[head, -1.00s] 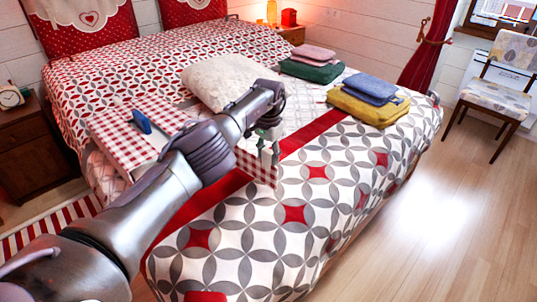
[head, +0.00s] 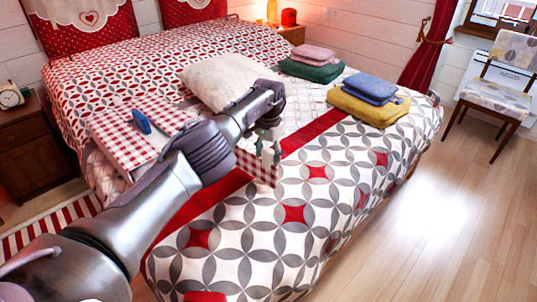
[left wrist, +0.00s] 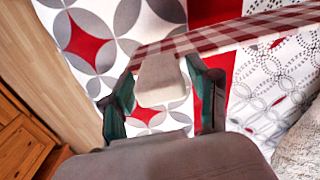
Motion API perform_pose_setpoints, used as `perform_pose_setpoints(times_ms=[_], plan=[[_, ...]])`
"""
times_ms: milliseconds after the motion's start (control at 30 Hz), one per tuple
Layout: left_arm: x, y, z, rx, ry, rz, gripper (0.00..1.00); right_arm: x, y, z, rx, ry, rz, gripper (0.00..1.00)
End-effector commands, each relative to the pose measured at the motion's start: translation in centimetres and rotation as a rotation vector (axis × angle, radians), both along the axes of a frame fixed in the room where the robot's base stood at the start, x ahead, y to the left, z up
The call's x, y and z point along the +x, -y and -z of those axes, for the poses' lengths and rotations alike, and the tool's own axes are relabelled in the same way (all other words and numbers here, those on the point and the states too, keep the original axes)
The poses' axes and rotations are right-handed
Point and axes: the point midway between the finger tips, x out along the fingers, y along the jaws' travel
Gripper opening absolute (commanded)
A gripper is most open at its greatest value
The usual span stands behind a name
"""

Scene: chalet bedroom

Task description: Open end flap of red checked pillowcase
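The red checked pillowcase (head: 110,128) lies on the bed, partly hidden behind my left arm. Its near right end (head: 258,172) hangs out from under the arm as a checked strip, just below my left gripper. My left gripper (head: 268,150) is at that end, its fingers pointing down. In the left wrist view, the gripper (left wrist: 160,95) has its green-padded fingers apart. The checked edge (left wrist: 245,30) runs across just beyond the fingertips. I cannot tell whether it touches them. My right gripper is not in view.
A cream pillow (head: 222,80) lies just behind the gripper. A blue object (head: 142,121) lies on the pillowcase's left part. Folded green and pink cloths (head: 310,72) and yellow and blue cloths (head: 368,112) sit farther right. The patterned bed front is clear.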

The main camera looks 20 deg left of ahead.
Motion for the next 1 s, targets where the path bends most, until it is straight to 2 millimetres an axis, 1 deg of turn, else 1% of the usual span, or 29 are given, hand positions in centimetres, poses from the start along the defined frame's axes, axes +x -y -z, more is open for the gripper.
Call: perform_pose_setpoints(times_ms=[333,467,567,800,900,1000], plan=[[0.1,0.0,-0.2,-0.001,0.002,0.001,0.71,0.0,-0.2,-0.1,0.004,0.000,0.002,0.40],[0.2,-0.1,-1.1,-0.001,0.005,0.001,0.71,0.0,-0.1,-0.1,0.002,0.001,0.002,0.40],[0.2,-0.1,-2.7,0.001,0.007,0.003,0.71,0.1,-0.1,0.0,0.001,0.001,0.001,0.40],[0.1,-0.1,-7.9,0.001,0.004,0.000,0.71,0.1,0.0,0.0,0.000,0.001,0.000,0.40],[0.1,-0.1,-9.7,0.000,0.003,0.000,0.71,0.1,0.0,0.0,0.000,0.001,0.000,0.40],[0.1,0.0,-11.0,0.000,0.002,-0.001,0.71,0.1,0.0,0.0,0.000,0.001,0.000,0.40]])
